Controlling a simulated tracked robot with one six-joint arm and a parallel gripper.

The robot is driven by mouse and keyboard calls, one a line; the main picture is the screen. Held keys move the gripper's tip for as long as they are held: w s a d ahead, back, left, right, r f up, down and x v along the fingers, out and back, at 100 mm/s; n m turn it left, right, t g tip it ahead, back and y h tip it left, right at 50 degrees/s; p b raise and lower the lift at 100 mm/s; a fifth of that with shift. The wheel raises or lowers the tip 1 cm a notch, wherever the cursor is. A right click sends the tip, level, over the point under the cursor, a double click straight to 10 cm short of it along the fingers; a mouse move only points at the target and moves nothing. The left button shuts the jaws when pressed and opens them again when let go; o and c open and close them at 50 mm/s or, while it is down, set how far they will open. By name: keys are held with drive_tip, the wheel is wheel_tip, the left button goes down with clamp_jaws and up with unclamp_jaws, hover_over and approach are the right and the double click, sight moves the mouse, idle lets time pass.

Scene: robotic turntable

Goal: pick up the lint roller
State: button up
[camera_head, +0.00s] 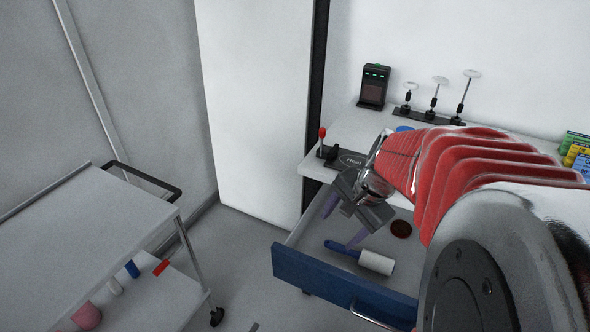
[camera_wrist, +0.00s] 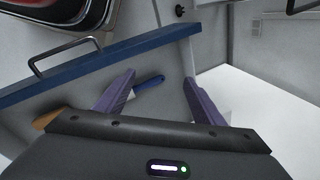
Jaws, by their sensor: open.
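The lint roller (camera_head: 376,262) lies in an open drawer, its white roll to the right and its blue handle to the left. My gripper (camera_head: 344,220) is open and empty above the drawer, over the handle end, with its purple fingers spread. In the wrist view, the blue handle of the lint roller (camera_wrist: 150,82) shows between the fingers of my gripper (camera_wrist: 160,77), nearer the left one. Most of the white roll is hidden there behind the left finger. The gripper appears apart from the roller.
The drawer has a blue front (camera_head: 318,284) with a metal handle. A round brown object (camera_head: 401,229) lies in it behind the roller. The worktop above carries a black device (camera_head: 373,86) and a stand with several upright rods (camera_head: 432,115). A grey cart (camera_head: 90,240) stands at left.

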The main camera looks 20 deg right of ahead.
sight(364, 254)
drive_tip(key=s+d+f+m, duration=0.1)
drive_tip(key=d+f+m, duration=0.3)
drive_tip(key=d, duration=0.3)
drive_tip(key=s+d+f+m+y, duration=0.1)
drive_tip(key=d+f+m, duration=0.4)
drive_tip(key=d+m, duration=0.1)
drive_tip(key=shift+s+d+f+m+t, duration=0.15)
drive_tip(key=shift+s+d+m+t, duration=0.2)
drive_tip(key=shift+d, duration=0.5)
drive_tip(key=shift+x, duration=4.3)
drive_tip(key=shift+x, duration=2.6)
drive_tip(key=shift+a, duration=0.1)
drive_tip(key=c, duration=1.1)
